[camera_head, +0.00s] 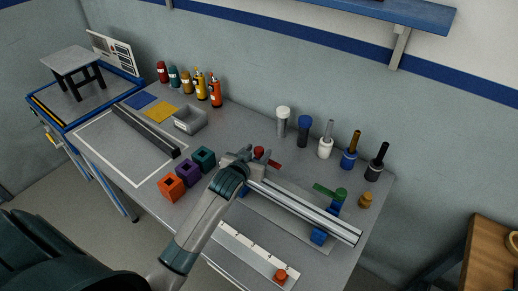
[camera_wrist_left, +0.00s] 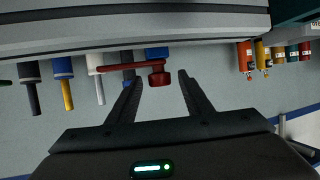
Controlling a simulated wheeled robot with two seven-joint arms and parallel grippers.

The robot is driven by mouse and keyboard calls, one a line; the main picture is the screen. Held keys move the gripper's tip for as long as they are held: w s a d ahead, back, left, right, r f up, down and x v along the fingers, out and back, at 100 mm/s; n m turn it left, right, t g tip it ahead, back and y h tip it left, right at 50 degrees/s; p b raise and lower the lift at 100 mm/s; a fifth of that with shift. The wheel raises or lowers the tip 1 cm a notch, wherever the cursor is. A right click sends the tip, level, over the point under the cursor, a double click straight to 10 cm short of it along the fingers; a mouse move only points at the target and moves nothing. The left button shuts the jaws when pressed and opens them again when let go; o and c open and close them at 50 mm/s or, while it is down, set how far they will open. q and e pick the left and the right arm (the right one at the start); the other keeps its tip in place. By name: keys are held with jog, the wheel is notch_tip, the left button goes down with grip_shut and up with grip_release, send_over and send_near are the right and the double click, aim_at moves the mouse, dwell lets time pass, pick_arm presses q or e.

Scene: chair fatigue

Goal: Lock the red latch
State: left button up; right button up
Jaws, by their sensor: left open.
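The red latch (camera_head: 259,153) is at the left end of a metal rail (camera_head: 305,209), with its lever pointing right in the head view. In the left wrist view, the red latch (camera_wrist_left: 157,78) has a round knob, and its thin lever extends left. My left gripper (camera_head: 247,157) is at that end of the rail, close to the latch. In the wrist view its open fingers (camera_wrist_left: 160,88) stand on either side of the knob, with visible gaps. The gripper partly hides the rail's left end in the head view. My right gripper is out of view.
A green latch (camera_head: 340,194) and blue block (camera_head: 320,236) are at the rail's other end. Coloured cubes (camera_head: 188,174) stand left of my arm. Cylinders and handled tools (camera_head: 326,143) line the back. A ruler-like strip (camera_head: 245,250) lies in front.

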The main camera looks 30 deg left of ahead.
pick_arm(q)
jog(key=shift+x, duration=0.95)
grip_shut()
